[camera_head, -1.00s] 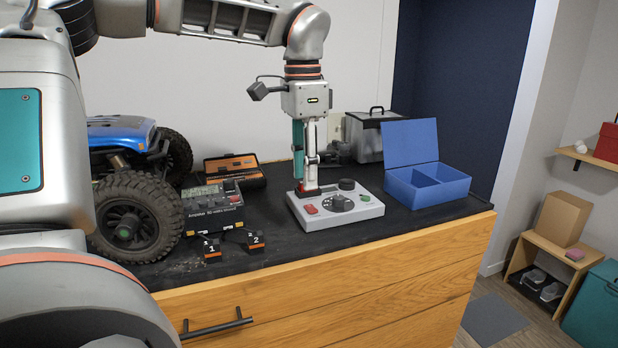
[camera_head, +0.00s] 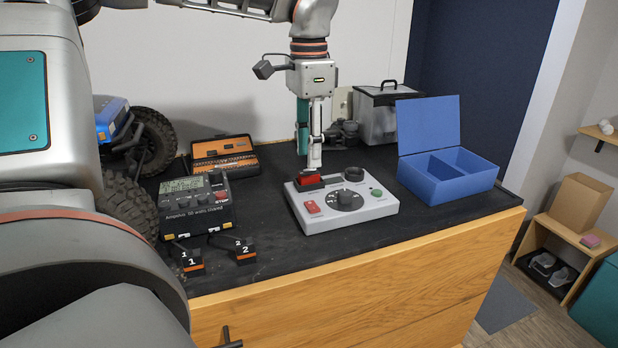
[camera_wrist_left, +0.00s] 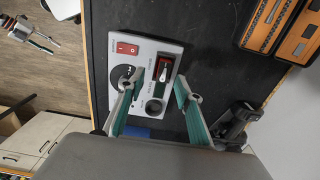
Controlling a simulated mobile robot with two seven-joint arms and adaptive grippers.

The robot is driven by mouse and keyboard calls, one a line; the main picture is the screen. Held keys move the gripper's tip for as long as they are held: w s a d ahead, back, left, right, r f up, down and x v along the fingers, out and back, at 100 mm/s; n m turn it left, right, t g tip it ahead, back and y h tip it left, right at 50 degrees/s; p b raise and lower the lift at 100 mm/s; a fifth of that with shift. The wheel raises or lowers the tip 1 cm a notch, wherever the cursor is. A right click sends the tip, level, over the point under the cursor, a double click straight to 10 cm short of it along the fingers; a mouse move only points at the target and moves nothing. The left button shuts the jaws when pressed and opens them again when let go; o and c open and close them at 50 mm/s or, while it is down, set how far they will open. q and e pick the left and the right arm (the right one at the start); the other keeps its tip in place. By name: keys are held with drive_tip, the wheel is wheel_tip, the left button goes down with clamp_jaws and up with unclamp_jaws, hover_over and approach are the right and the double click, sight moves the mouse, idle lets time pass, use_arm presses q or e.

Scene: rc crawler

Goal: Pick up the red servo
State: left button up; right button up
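The red servo (camera_head: 309,181) sits on the back left part of the light grey tester panel (camera_head: 372,209). In the left wrist view the servo (camera_wrist_left: 163,70) shows red and black with a pale horn. My left gripper (camera_head: 312,166) points down just above and behind it. In the wrist view the left gripper's two fingers (camera_wrist_left: 157,88) are spread apart, with the servo showing beyond the gap between them and nothing held. What looks like my right gripper (camera_wrist_left: 38,38) is small over the floor in the wrist view; its fingers are too small to judge.
A blue open-lid box (camera_head: 447,188) stands right of the panel. A black charger (camera_head: 196,207) and numbered black blocks (camera_head: 245,253) are to the left, with an orange tool case (camera_head: 223,155) behind. The crawler's wheel (camera_head: 130,203) is far left. A metal bin (camera_head: 378,116) stands at the back.

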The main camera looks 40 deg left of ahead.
sight(306, 177)
use_arm(q)
drive_tip(key=f, duration=0.5)
drive_tip(key=shift+w+a+p, duration=0.25)
drive_tip(key=shift+w+p, duration=0.05)
drive_tip(key=shift+p, duration=0.1)
clamp_jaws()
drive_tip(key=shift+r, duration=0.15)
